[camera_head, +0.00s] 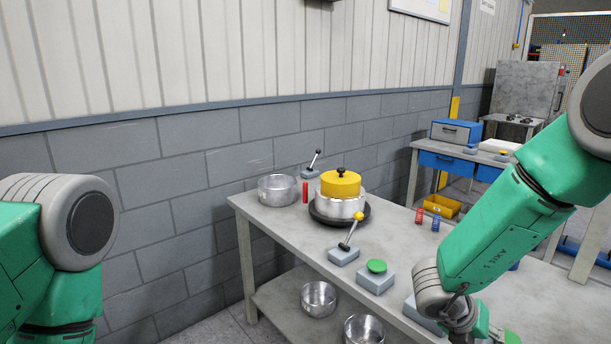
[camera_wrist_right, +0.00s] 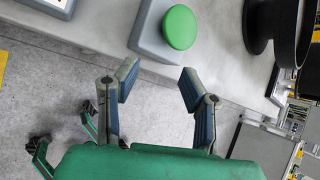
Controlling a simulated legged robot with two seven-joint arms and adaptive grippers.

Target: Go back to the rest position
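My right arm (camera_head: 500,225) reaches in from the right of the head view, over the right part of the table. Its gripper is mostly cut off at the bottom edge there. In the right wrist view my right gripper (camera_wrist_right: 160,86) has its two fingers apart with nothing between them. The green button (camera_wrist_right: 180,27) on its grey box lies beyond the fingertips, apart from them; it also shows in the head view (camera_head: 376,266). My left arm (camera_head: 65,225) shows at the left edge of the head view; its gripper is out of view.
The grey table (camera_head: 275,222) carries a metal pot with a yellow top (camera_head: 340,186), a metal bowl (camera_head: 277,189), a yellow-knobbed lever (camera_head: 347,245) and a black-knobbed lever (camera_head: 312,166). More bowls (camera_head: 318,298) stand on the lower shelf. A block wall (camera_head: 180,190) runs behind.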

